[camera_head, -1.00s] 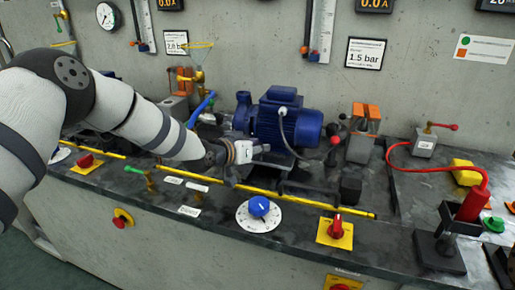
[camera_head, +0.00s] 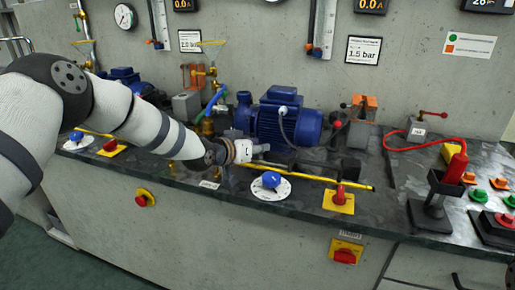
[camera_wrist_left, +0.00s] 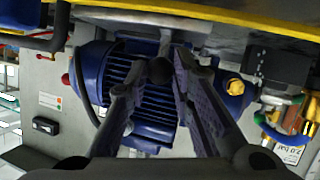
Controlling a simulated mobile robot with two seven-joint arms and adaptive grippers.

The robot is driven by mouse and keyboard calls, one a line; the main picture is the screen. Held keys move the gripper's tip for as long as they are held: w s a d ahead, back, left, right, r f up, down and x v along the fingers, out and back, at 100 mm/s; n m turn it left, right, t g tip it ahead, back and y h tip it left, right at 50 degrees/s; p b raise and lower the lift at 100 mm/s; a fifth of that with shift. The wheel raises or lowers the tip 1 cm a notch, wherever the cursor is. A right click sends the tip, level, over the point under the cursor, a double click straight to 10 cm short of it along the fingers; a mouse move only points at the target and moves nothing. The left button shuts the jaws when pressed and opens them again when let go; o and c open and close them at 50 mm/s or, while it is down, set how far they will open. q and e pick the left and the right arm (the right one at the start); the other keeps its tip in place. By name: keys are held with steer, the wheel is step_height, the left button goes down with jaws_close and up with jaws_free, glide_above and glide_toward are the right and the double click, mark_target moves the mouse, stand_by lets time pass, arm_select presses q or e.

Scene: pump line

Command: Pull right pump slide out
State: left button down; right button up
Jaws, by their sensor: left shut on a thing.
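The right pump (camera_head: 285,121) is a blue ribbed motor on a slide on the dark bench, in the middle of the head view. In the left wrist view its blue body (camera_wrist_left: 140,82) fills the space behind the fingers. My left gripper (camera_head: 262,150) is in front of the pump, low down near the yellow rail. The slide itself is mostly hidden by the gripper and pump. My right gripper is not in view.
A yellow rail (camera_head: 318,180) runs along the bench front. A blue dial (camera_head: 271,180) and a red switch (camera_head: 340,195) sit before it. A black stand with a red handle (camera_head: 455,168) is at right. Another blue pump (camera_head: 126,76) stands farther left.

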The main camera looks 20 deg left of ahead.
arm_select(q)
steer(key=shift+s+d+f, duration=0.1)
steer(key=shift+f, duration=0.05)
steer(key=c, duration=1.4)
jaws_free()
steer(key=v, duration=1.2)
